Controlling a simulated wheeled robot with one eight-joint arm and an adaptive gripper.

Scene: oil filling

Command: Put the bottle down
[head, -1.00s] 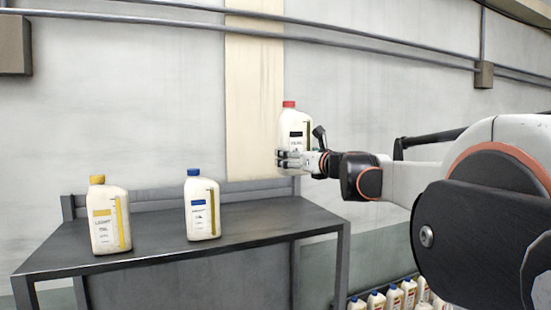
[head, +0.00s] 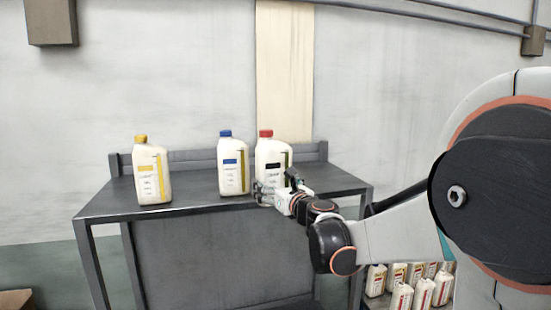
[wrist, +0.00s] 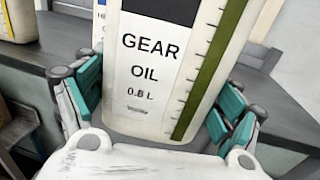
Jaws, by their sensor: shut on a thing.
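The white bottle with a red cap (head: 270,158) stands upright at the right of the dark table (head: 335,190). My gripper (head: 272,193) is shut around its lower part. In the wrist view the bottle's label reads GEAR OIL (wrist: 152,58), with a teal-padded finger on each side. The bottle's base is at about tabletop height. It is partly hidden by my gripper, and I cannot tell if it touches the table.
A blue-capped bottle (head: 233,165) stands close to the left of the held one. A yellow-capped bottle (head: 152,172) stands further left. The tabletop between these two is clear. Several bottles (head: 422,292) sit low at the right. A wall is behind the table.

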